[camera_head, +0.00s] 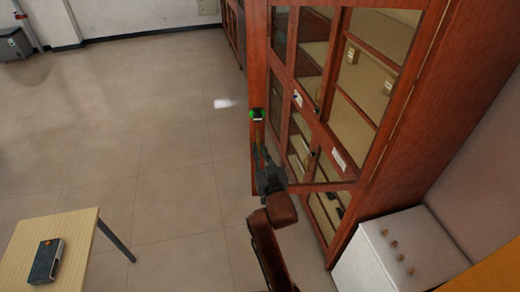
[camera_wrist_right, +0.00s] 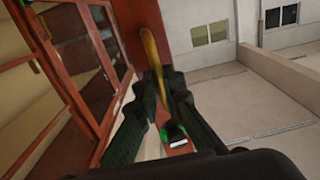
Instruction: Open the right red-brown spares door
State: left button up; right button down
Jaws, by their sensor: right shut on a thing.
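The red-brown spares door (camera_head: 258,60) is a tall glazed frame on the cabinet at the right of the head view. It appears swung out from the cabinet front, with shelves showing through its glass. My right gripper (camera_head: 258,132) is at the door's free edge, low on the stile. In the wrist view, its fingers (camera_wrist_right: 166,88) are closed around a yellow, brass-like upright handle (camera_wrist_right: 151,48) on the red-brown stile (camera_wrist_right: 133,25). The fingers partly hide the handle. My left gripper is not in view.
A white cabinet (camera_head: 400,255) with several round knobs stands at the lower right, close to the spares cabinet. A wooden table (camera_head: 75,235) with a dark box (camera_head: 45,262) is at the lower left. The tiled floor (camera_head: 150,130) left of the door is clear.

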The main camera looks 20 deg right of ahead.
jog(key=c, duration=2)
grip_release()
jog(key=shift+c, duration=0.2)
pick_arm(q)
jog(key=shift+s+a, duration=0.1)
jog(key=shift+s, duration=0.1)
pick_arm(e)
notch_tip(320, 180, up, 10)
jog(key=shift+r, duration=0.1)
